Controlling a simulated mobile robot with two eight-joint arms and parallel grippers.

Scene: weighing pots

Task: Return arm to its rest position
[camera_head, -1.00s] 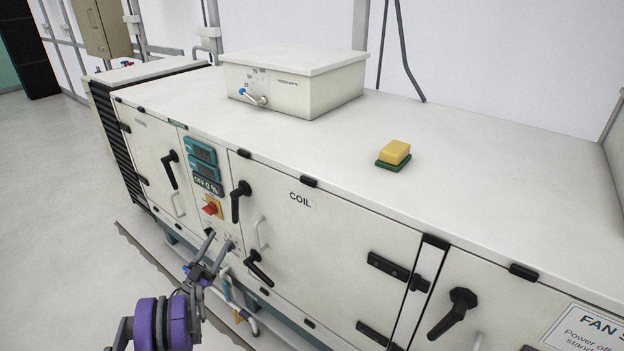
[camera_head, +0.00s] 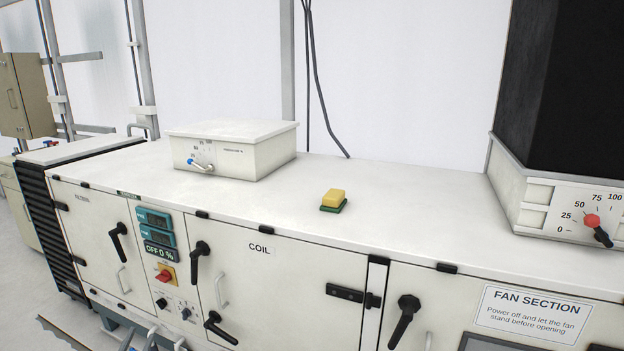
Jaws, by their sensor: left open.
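My left gripper (camera_head: 165,339) shows only at the bottom edge of the head view, left of centre. Its two fingertips stand apart with nothing seen between them; the rest of the gripper and arm is cut off by the frame. It appears in front of the lower part of the white cabinet (camera_head: 270,285), below the panel with the red switch (camera_head: 164,276) and small black knobs (camera_head: 186,313). Whether it touches the cabinet cannot be told. My right gripper is out of view.
On the cabinet top lie a yellow block (camera_head: 334,196) on a green base, a white box (camera_head: 235,150) with a blue-tipped lever, and a black duct (camera_head: 570,90) with a red-knobbed dial at right. Black door handles (camera_head: 199,262) jut from the front. Floor shows at far left.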

